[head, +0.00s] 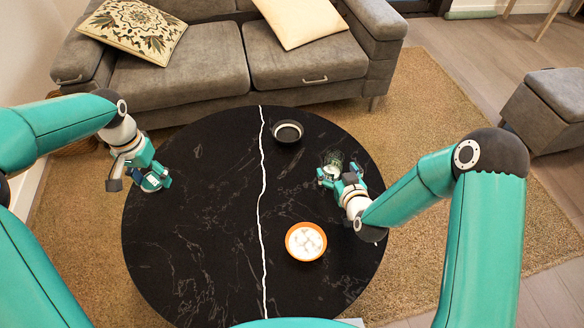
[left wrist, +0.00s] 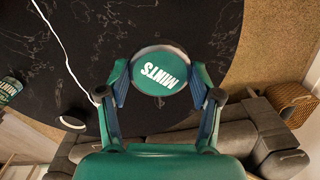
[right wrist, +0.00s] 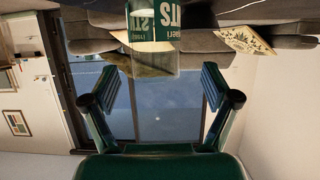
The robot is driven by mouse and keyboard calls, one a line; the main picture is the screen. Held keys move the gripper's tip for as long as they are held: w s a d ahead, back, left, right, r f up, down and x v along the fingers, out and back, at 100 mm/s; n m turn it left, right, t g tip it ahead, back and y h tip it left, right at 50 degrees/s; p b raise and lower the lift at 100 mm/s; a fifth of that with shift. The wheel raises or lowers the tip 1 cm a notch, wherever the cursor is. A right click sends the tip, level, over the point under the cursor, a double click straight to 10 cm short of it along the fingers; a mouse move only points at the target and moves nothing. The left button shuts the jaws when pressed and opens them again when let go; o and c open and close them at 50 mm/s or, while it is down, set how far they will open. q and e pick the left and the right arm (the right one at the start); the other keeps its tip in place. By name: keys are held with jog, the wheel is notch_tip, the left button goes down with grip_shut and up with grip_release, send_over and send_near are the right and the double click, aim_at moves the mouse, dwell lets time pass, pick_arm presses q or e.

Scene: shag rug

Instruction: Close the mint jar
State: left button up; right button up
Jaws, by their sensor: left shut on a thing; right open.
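The mint jar (head: 333,160) is a clear glass jar standing on the right part of the round black table, partly hidden by my right gripper. In the right wrist view the jar (right wrist: 153,28) shows a green label with white letters, just ahead of the fingertips. My right gripper (head: 333,178) is open, with nothing between its fingers. In the left wrist view the lid (left wrist: 160,72) reads MINTS. It is held over the table's left edge, well apart from the jar.
A black bowl (head: 287,131) stands at the back of the table. A white line crosses the black table (head: 205,235). The table's left half is clear. A grey sofa (head: 200,60) is behind it.

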aim_at(336, 168)
pick_arm(q)
jog(key=shift+f, duration=0.3)
pick_arm(e)
jog(key=x, duration=0.4)
jog(key=shift+d+f, duration=0.2)
jog(key=shift+d, duration=0.1)
pick_arm(q)
jog(key=shift+b, duration=0.3)
pick_arm(e)
jog(key=shift+w+a+f, duration=0.1)
jog(key=shift+w+f, duration=0.1)
jog(key=shift+w, duration=0.35)
jog(key=shift+c, duration=0.3)
jog(key=shift+r, duration=0.1)
jog(key=c, duration=1.5)
